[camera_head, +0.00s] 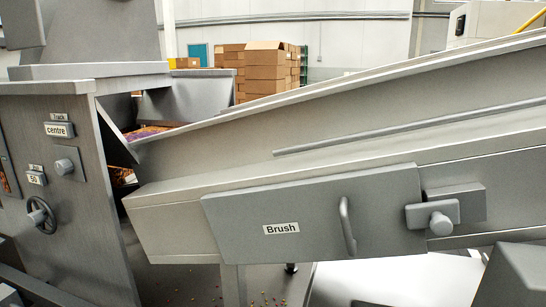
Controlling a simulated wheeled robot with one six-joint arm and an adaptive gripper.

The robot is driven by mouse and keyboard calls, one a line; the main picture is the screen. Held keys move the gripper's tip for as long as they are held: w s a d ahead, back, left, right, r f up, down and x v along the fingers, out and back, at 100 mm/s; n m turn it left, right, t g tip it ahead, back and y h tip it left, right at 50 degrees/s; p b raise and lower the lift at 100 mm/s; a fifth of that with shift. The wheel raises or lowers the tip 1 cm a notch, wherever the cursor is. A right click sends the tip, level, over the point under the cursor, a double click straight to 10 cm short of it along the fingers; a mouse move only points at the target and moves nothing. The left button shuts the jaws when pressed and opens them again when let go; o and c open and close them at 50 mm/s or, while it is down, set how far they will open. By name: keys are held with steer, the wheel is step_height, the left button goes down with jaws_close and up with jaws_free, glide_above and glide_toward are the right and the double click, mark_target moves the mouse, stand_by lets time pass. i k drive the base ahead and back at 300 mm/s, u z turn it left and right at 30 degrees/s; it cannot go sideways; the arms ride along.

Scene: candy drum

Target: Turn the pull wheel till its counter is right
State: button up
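A black handwheel (41,216) with a pale hub and knob sits on the grey machine face at the lower left. A small counter plate (36,178) just above it appears to read 50. The small tag (35,168) over the counter is too small to read surely; no other wheel with a counter shows. My gripper is not in view.
A round knob (65,166) juts out right of the counter, below a plate reading "centre" (59,130) tagged "Track". A sloping chute with a "Brush" door (315,220), handle (347,226) and latch (440,222) fills the middle and right. Cardboard boxes (265,72) stand behind.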

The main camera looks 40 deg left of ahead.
mark_target(36, 218)
steer(key=u, duration=1.35)
steer(key=k, duration=0.45)
steer(key=u, duration=2.05)
steer(key=i, duration=0.6)
steer(key=u, duration=0.75)
steer(key=i, duration=1.45)
steer(key=z, duration=1)
